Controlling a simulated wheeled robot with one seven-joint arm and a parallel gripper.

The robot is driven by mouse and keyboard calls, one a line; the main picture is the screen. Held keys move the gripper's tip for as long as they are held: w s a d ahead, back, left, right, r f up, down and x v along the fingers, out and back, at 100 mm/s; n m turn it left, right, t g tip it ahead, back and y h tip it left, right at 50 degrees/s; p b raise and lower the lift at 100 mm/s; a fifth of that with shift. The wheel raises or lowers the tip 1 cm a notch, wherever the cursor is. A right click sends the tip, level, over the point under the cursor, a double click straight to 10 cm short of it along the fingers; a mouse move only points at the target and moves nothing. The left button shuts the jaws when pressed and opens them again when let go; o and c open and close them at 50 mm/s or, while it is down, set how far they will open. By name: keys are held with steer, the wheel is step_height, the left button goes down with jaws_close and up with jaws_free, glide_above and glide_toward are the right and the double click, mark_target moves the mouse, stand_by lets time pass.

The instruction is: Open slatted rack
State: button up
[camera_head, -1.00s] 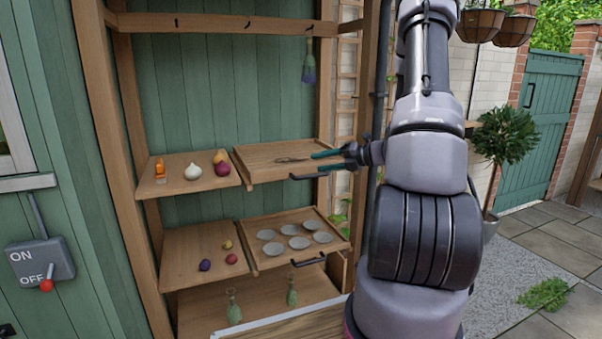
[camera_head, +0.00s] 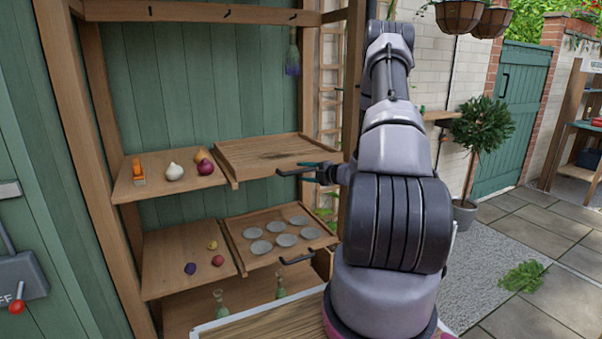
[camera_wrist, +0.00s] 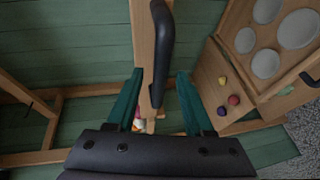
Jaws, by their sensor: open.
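The upper right wooden rack (camera_head: 262,152) is a shallow tray in the shelf unit, jutting a little past the shelf on its left. Its black bar handle (camera_head: 297,170) is on its front edge. My gripper (camera_head: 314,172), with teal fingers, is at the right end of this handle. In the wrist view, the handle (camera_wrist: 163,40) and the rack's wooden edge (camera_wrist: 143,45) run down between the spread fingers of my gripper (camera_wrist: 158,75). The jaws are open, and contact with the handle cannot be told.
Below is a similar tray (camera_head: 236,246) with several grey saucers and its own black handle (camera_head: 298,259). The left shelf (camera_head: 128,190) holds an orange tool, a white bulb and onions. Bottles (camera_head: 220,302) stand at the bottom. Paving lies open at right.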

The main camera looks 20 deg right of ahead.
steer(key=shift+x, duration=0.85)
jaws_close()
stand_by(0.8)
